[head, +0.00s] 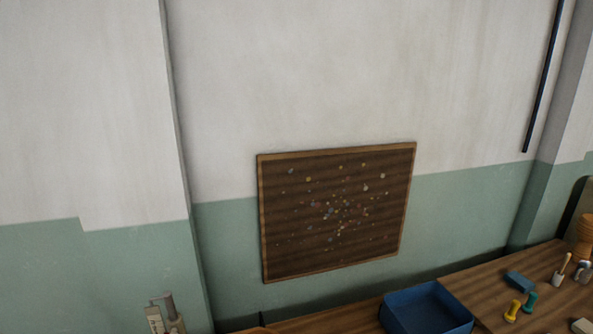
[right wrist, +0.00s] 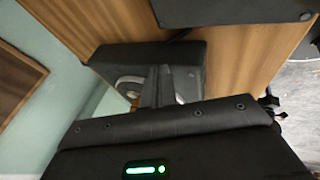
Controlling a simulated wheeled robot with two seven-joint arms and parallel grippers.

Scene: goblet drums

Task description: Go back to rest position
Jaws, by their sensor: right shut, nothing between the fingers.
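My right gripper (right wrist: 160,85) shows in the right wrist view. Its fingers are shut together with nothing between them, and it is apart from the items seen on the table in the head view. My left gripper shows in neither view.
A wooden table (head: 345,318) carries a blue tray (head: 461,325), a blue block (head: 518,281) and small yellow (head: 512,311) and teal (head: 529,303) pieces. A dotted board (head: 300,245) hangs on the wall. An unclear beige and grey object (head: 165,315) stands lower left.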

